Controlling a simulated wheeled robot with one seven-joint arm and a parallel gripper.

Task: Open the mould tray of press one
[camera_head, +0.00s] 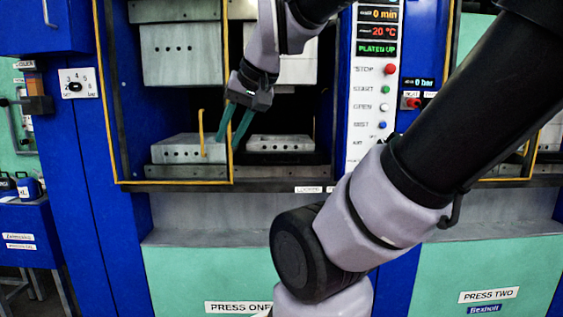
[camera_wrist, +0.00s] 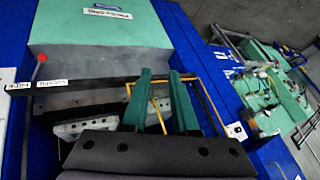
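Press one, marked by its sign (camera_head: 238,307), has an open-fronted bay with grey blocks above and below. A grey lower block with holes (camera_head: 187,150) sits at the left and a flatter grey block (camera_head: 280,143) beside it; I cannot tell which is the mould tray. A pale perforated block also shows in the wrist view (camera_wrist: 85,127). My gripper (camera_head: 229,143) is open, its green fingers pointing down at the bay front. In the wrist view, my gripper (camera_wrist: 163,75) has a thin yellow bar (camera_wrist: 158,116) showing between its fingers; contact is unclear.
A yellow-edged frame (camera_head: 232,80) stands across the left part of the bay. A control panel (camera_head: 376,90) with displays and coloured buttons is to the right, then press two with its sign (camera_head: 488,295). A red-knobbed lever (camera_wrist: 41,60) stands near small labels. A blue cart (camera_head: 32,240) is at far left.

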